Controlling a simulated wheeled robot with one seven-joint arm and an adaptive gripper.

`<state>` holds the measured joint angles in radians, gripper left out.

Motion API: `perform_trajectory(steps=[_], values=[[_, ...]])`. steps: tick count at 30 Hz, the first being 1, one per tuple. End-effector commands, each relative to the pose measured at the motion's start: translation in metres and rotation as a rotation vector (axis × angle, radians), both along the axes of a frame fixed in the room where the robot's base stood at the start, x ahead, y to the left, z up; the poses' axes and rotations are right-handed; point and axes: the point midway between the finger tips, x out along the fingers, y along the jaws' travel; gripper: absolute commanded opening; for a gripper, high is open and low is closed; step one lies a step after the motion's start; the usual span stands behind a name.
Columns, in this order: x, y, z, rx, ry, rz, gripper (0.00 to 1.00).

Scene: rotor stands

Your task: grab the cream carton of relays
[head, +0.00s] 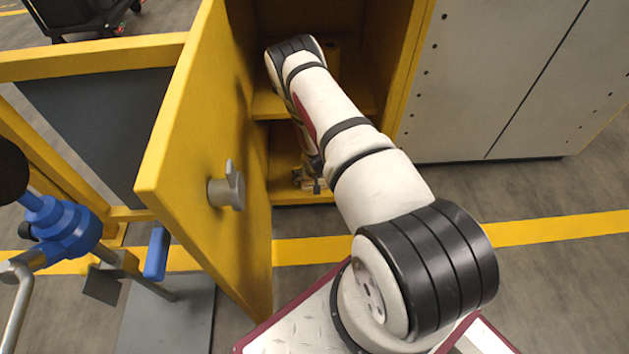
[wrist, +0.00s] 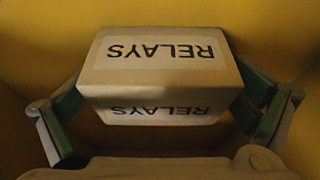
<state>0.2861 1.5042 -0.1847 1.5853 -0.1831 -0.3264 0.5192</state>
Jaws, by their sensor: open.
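The cream carton of relays (wrist: 158,82) fills the middle of the wrist view, with "RELAYS" upside down on two of its faces. My gripper (wrist: 160,98) is open, with one finger at the carton's left side and one at its right. The fingertips look very close to the sides; I cannot tell whether they touch. In the head view my arm reaches into the open yellow cabinet (head: 390,75) and bends down into its lower compartment. The carton cannot be made out clearly there.
The cabinet's yellow door (head: 195,150) stands open left of my arm. A shelf (head: 265,104) crosses the cabinet above the lower compartment. Grey cabinets (head: 500,80) stand to the right. A stand with a blue fitting (head: 65,228) is at the left. Floor at the right is clear.

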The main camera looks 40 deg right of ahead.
Motion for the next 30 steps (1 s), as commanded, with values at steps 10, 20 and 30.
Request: perform_trajectory(steps=[10, 20, 30], values=[[0.000, 0.000, 0.001, 0.000, 0.000, 0.000, 0.49], [0.000, 0.000, 0.004, 0.000, -0.001, -0.001, 0.49], [0.001, 0.000, 0.036, 0.000, -0.001, -0.001, 0.49]])
